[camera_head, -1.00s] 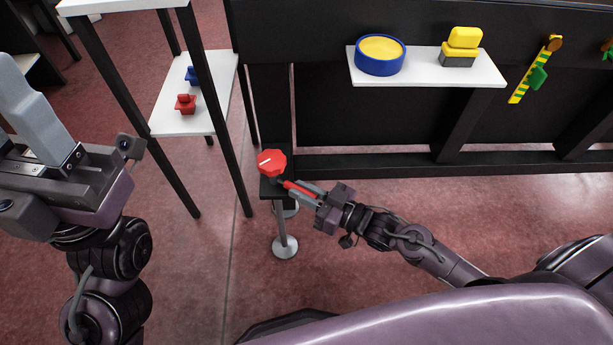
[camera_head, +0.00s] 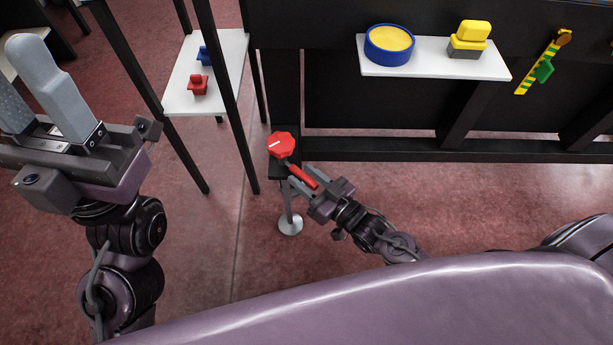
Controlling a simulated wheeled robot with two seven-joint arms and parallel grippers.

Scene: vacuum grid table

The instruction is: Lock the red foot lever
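The red foot lever (camera_head: 303,177) sticks out from under a red eight-sided knob (camera_head: 281,146) with a white line, at the corner of the black table frame. It slants down and to the right in the picture. My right gripper (camera_head: 303,179) is at the lever, its grey fingers apart on either side of the red bar, with a gap visible. Whether a finger touches the bar cannot be told. My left gripper (camera_head: 38,98) is raised at the far left, open and empty, away from the lever.
A silver round foot (camera_head: 290,225) stands below the lever. A white shelf (camera_head: 222,75) with red and blue pieces is to the left, behind black posts. A white ledge (camera_head: 432,68) holds a blue-rimmed yellow bowl (camera_head: 389,44) and a yellow block (camera_head: 468,38). The floor is otherwise clear.

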